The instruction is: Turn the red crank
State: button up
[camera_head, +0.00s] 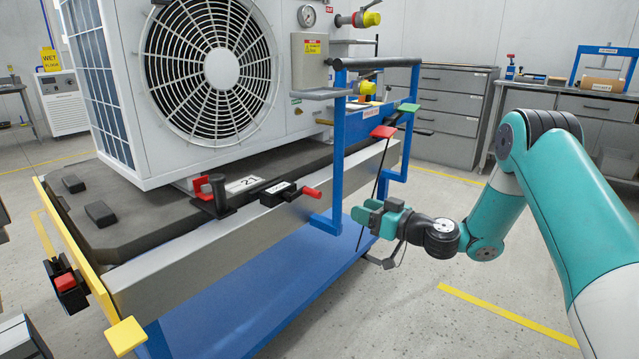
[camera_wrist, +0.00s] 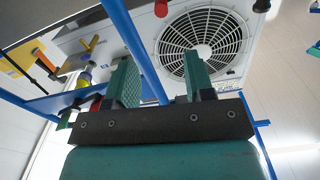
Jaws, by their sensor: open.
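A short red handle (camera_head: 312,192) sticks out to the right of a small black block (camera_head: 277,194) on the cart's front edge; it looks most like the red crank. Another red part (camera_head: 202,187) stands beside a black upright handle farther left. My gripper (camera_head: 364,212) is open and empty, to the right of and a little below the red handle, apart from it. In the wrist view my two green fingers (camera_wrist: 160,84) are spread with nothing held between them. A blue bar shows beyond them. I cannot tell which red part in the wrist view is the crank.
A blue upright frame (camera_head: 338,150) with red (camera_head: 384,131) and green pads stands close to my gripper. A large fan unit (camera_head: 222,70) sits on the cart. A yellow-edged panel (camera_head: 75,255) is at the left end. Floor is clear at right.

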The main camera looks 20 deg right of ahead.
aim_at(320, 195)
jog(key=shift+p+x, duration=4.55)
jog(key=shift+x, duration=2.25)
jog(key=shift+s+a+f, duration=0.1)
jog(key=shift+f, duration=0.05)
grip_shut()
